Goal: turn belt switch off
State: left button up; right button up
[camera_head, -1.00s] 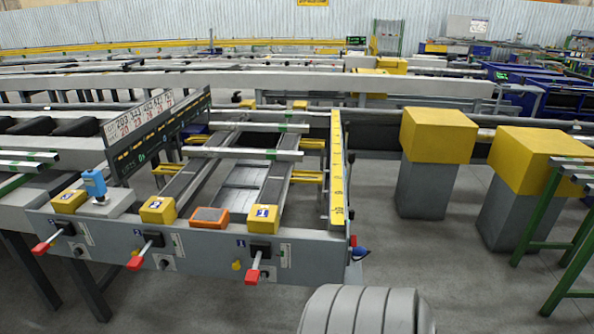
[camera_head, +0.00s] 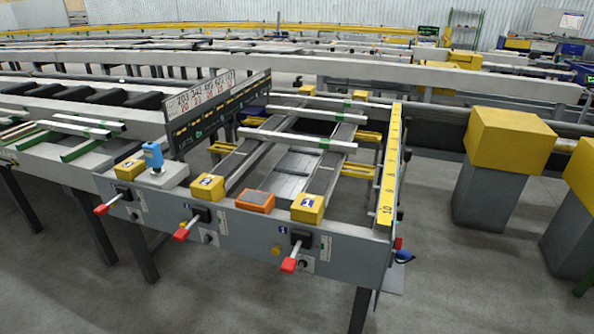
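The runout table's grey front panel (camera_head: 240,228) carries three switches with red-tipped levers: a left lever (camera_head: 107,206), a middle lever (camera_head: 186,230) and a right lever (camera_head: 293,257). All three point forward and down to the left. Yellow boxes stand on the panel's top above them: a left one (camera_head: 129,169), a middle one (camera_head: 207,187) and a right one marked 1 (camera_head: 308,208). I cannot tell which switch is the belt switch. Neither of my grippers shows in the head view.
An orange box (camera_head: 255,201) and a blue device (camera_head: 153,156) sit on the panel's top. A yellow ruler (camera_head: 391,165) runs along the table's right side. Grey pillars with yellow tops (camera_head: 508,140) stand at the right. The floor in front is clear.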

aim_at(397, 244)
jog(key=l+z, duration=0.15)
jog(key=i+l, duration=0.1)
jog(key=l, duration=1.2)
jog(key=i+z, duration=0.05)
